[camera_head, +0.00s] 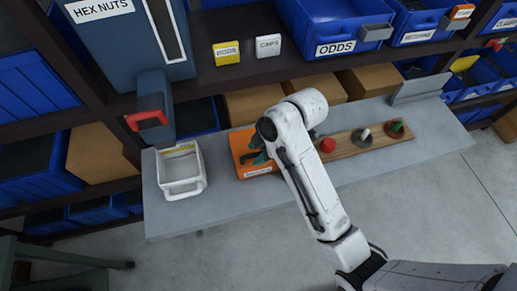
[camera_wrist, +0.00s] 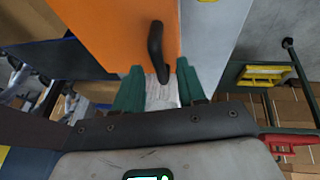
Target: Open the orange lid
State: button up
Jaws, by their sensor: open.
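The orange lid (camera_head: 240,142) is on an orange box on the grey bench, with a white label on its front. My arm partly hides it in the head view. In the wrist view the orange surface (camera_wrist: 105,30) fills the top middle, with a dark curved handle (camera_wrist: 155,45) on it. My gripper (camera_head: 259,158) is at the orange box in the head view. In the wrist view my gripper (camera_wrist: 160,88) has its green fingers apart, and the handle's lower end appears between them. I cannot tell whether they touch it.
A white handled container (camera_head: 181,187) stands left of the box. Blue bins and a shelf (camera_head: 290,70) line the back. The bench front (camera_head: 225,213) is clear.

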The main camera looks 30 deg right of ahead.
grip_shut()
dwell(0.4)
dwell(0.4)
